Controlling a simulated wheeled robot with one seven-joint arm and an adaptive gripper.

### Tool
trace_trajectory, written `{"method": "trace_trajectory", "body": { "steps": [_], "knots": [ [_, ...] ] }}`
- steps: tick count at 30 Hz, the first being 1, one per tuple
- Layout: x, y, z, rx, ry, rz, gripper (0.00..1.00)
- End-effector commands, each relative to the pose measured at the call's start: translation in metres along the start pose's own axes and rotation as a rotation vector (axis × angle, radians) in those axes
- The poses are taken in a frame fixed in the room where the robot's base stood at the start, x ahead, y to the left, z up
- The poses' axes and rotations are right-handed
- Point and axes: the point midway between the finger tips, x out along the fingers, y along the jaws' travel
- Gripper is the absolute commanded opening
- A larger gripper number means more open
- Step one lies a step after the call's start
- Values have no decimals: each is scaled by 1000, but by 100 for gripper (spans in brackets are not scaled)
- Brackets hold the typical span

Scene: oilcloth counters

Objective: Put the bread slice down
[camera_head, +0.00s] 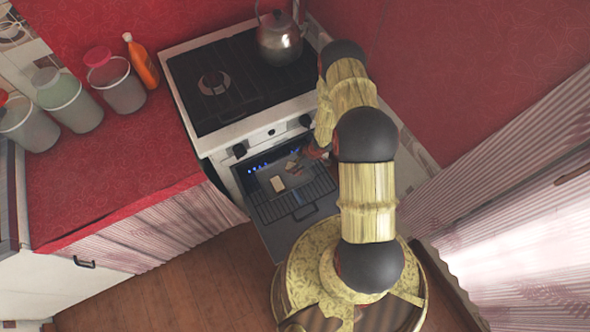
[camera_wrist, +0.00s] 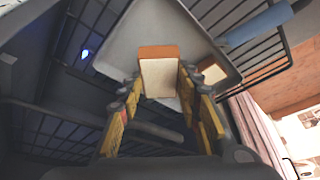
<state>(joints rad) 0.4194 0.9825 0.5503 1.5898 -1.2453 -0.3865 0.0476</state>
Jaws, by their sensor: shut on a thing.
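A bread slice (camera_wrist: 159,78) with a brown crust shows between the fingertips of my gripper (camera_wrist: 163,88) in the wrist view. My gripper is shut on it. Below it is a grey tray (camera_wrist: 125,40) inside the open oven; I cannot tell whether the slice touches the tray. A second bread slice (camera_wrist: 212,73) lies to the right, partly hidden by a finger. In the head view, a pale slice (camera_head: 278,184) lies on the tray, and my gripper (camera_head: 303,163) is at the tray's upper right, small and partly hidden by my arm.
The oven door (camera_head: 272,232) is open, with a wire rack (camera_head: 312,192) around the tray. The stove top (camera_head: 235,80) carries a kettle (camera_head: 279,40). Several canisters and an orange bottle (camera_head: 143,62) stand on the red counter (camera_head: 120,165) at left.

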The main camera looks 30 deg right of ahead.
Motion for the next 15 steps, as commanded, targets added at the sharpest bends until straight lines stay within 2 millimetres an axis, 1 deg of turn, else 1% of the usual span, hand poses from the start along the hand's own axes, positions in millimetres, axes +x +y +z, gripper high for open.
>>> {"method": "trace_trajectory", "body": {
  "steps": [1, 8, 12, 15],
  "knots": [
    [6, 3, 0, -2, 0, 0, 15],
    [18, 11, 0, -1, 0, 0, 15],
    [37, 11, 8, 0, -1, -1, 15],
    [47, 11, 12, 0, -1, -1, 15]
  ]
}}
